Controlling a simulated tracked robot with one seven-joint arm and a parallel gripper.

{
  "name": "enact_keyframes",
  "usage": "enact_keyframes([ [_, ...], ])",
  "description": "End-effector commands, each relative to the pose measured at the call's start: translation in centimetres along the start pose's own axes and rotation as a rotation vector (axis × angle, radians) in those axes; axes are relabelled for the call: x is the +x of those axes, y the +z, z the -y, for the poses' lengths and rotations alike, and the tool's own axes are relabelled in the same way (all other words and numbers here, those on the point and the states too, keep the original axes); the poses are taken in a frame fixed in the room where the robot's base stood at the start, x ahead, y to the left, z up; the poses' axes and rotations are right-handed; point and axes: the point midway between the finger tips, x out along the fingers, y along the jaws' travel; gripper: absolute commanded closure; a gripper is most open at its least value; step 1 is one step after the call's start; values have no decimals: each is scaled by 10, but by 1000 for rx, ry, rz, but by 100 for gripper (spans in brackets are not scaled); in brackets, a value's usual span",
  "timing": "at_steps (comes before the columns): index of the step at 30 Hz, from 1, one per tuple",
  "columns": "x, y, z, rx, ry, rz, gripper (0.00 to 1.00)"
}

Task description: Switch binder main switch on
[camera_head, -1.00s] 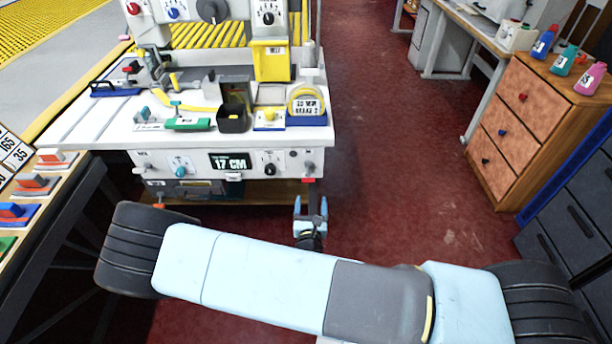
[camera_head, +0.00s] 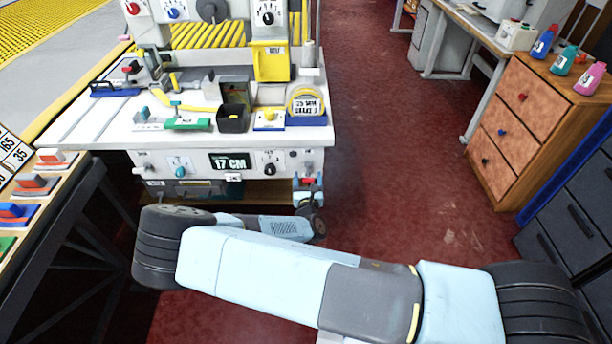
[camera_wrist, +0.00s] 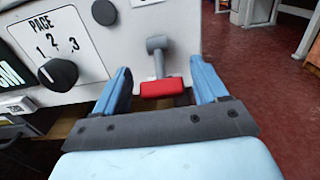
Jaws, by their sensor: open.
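The white binder (camera_head: 110,125) stands ahead, with a front panel of dials and a "17 CM" display. At the panel's right end is a grey lever switch with a red handle (camera_wrist: 163,88). No label shows on it, and its handle hangs down. My gripper (camera_wrist: 162,80) is open, its two blue fingers on either side of the lever. The red handle lies between them, with a gap on each side. In the head view my gripper (camera_head: 308,183) is small at the panel's lower right corner, partly covering the switch.
A black PACE dial (camera_wrist: 58,73) is left of the switch. Another small lever (camera_head: 140,169) is at the panel's left end. A drawer cabinet (camera_head: 520,130) with bottles stands right. The red floor between is clear. A side table (camera_head: 60,185) is at left.

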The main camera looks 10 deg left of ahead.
Motion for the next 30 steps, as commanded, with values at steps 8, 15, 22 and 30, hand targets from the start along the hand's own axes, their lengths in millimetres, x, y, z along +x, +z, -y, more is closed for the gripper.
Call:
enact_keyframes([
  [8, 15, 0, 0, 0, -1, 0, 28],
  [15, 16, 0, 0, 0, -1, 0, 28],
  [22, 16, 0, 1, 0, -1, 0, 50],
  [30, 15, 0, 0, 0, 0, 0, 76],
])
